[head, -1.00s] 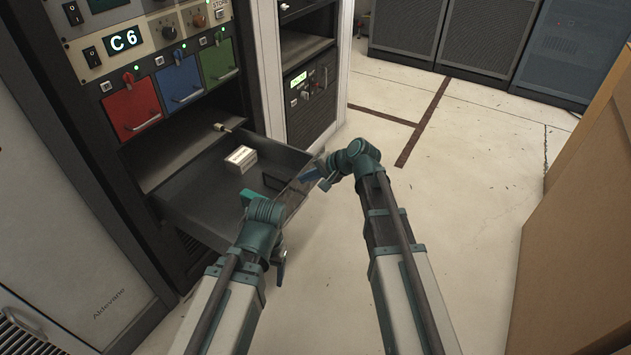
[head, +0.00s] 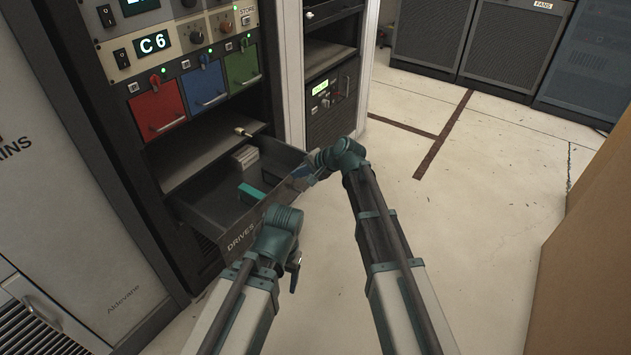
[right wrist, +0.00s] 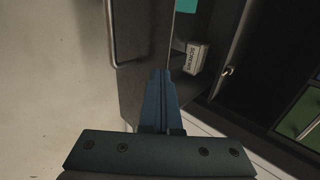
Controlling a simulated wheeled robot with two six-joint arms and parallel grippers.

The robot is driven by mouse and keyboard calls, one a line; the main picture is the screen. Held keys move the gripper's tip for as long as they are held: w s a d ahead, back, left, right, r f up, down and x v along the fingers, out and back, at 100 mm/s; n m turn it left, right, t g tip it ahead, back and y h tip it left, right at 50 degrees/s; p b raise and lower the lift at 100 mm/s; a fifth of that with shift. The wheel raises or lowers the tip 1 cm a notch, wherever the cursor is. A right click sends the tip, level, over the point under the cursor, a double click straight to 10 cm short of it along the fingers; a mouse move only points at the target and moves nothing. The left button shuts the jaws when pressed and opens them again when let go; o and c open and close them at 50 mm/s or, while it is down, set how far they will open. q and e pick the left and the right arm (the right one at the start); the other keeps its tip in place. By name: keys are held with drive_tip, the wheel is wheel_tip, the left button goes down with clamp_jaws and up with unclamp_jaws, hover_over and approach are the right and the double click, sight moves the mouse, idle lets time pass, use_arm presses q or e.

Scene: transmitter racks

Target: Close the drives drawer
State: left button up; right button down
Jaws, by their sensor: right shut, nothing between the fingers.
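The drives drawer (head: 238,238) is a dark metal drawer with DRIVES on its front, standing partly out of the left rack. In it are a pale box (head: 244,157), marked SCREWS in the right wrist view (right wrist: 197,57), and a teal block (head: 251,191). My right gripper (head: 301,172) is shut and empty at the right end of the drawer front. In the right wrist view its blue fingers (right wrist: 158,85) overlap the front panel beside the bar handle (right wrist: 113,40); contact is unclear. My left gripper (head: 294,274) is before the drawer front, its fingers mostly hidden by its wrist.
Red (head: 158,108), blue (head: 204,86) and green (head: 242,68) panels sit above an open bay over the drawer. A second rack (head: 331,98) stands to the right. A tan box-like surface (head: 588,240) stands at far right. The floor between is clear.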

drive_tip(key=w+a, duration=1.2)
drive_tip(key=a, duration=0.3)
drive_tip(key=shift+a, duration=0.2)
drive_tip(key=shift+s, duration=0.1)
